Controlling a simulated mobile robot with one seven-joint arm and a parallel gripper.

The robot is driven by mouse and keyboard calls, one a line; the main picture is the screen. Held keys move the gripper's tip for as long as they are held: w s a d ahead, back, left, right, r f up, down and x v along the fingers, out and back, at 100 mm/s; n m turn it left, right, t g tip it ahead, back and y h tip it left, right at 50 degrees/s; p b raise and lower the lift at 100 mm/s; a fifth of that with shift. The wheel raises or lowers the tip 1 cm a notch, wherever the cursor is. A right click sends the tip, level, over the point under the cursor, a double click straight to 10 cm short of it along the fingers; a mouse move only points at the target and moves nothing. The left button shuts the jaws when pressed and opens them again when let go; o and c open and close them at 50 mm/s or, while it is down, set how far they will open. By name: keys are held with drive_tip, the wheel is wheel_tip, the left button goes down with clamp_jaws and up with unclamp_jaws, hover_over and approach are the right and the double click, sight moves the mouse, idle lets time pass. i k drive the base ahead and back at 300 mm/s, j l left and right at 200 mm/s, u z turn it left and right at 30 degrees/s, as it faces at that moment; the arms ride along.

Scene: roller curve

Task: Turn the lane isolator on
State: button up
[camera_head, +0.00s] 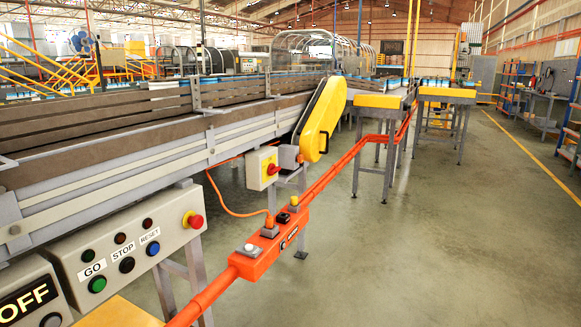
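A yellow and light-grey switch box (262,168) with a red knob is mounted below the conveyor, beside the yellow drive guard. It looks like a rotary isolator, but I see no label naming it the lane isolator. The red knob (272,169) is on its front face; its exact setting is too small to read. At the lower left, a dark sign (29,299) reads OFF in pale letters, on a grey box cut by the frame edge. My gripper is not in view.
A grey panel (175,262) has GO, STOP and RESET buttons and a red emergency stop (195,220). An orange rail box (270,250) with buttons runs diagonally in front of the switch box. An orange cable (222,203) hangs there. Open floor (420,240) lies to the right.

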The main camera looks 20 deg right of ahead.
sight(271, 169)
drive_tip(key=i+l+z, duration=0.4)
drive_tip(key=i+l, duration=1.7)
drive_tip(key=i, duration=0.15)
